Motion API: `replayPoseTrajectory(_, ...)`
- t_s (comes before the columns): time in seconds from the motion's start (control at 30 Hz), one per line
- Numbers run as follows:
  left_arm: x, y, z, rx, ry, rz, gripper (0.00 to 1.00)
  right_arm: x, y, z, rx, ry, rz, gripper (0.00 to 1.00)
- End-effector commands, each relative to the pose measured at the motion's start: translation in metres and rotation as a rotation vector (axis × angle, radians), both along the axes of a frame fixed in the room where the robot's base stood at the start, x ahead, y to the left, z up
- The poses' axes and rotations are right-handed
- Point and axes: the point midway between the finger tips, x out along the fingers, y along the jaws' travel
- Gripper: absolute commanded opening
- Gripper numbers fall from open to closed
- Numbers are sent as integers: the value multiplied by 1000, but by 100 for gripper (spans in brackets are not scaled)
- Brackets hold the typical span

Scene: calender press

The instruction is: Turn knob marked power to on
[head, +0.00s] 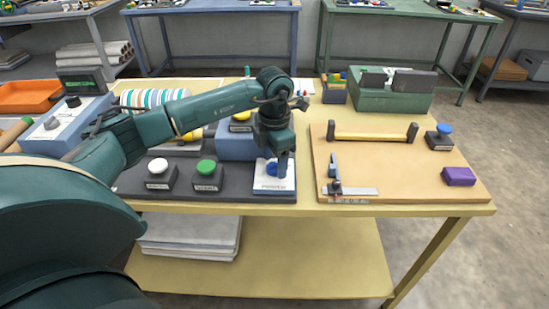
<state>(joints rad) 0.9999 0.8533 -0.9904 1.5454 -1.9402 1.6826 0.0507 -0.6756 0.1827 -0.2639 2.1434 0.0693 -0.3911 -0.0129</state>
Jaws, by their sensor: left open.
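A blue knob (272,169) sits on a white plate (272,184) whose label reads POWER, near the front edge of the table. My left gripper (277,166) points straight down over this plate, with its fingers at the knob. The gripper is open, and its fingers partly hide the knob. I cannot tell whether the fingers touch the knob, nor which way the knob is turned. My right gripper is not in view.
Left of the plate stand a white button (158,166) and a green button (206,167) on dark boxes. A blue block (234,147) stands behind. To the right lies a wooden board (400,165) with a yellow roller (372,137) and a purple block (458,177).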

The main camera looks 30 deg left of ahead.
Motion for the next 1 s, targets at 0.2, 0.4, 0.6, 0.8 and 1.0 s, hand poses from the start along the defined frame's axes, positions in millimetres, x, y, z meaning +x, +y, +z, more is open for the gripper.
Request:
replayPoseTrajectory(0.2,1,0,18,-1,-4,0,58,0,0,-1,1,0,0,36)
replayPoseTrajectory(0.4,1,0,61,0,-6,0,58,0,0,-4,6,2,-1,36)
replayPoseTrajectory(0.6,1,0,103,-1,-4,0,58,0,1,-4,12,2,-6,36)
replayPoseTrajectory(0.8,0,0,127,-1,-2,0,58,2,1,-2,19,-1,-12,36)
replayPoseTrajectory(1.0,0,0,132,0,0,0,58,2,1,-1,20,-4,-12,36)
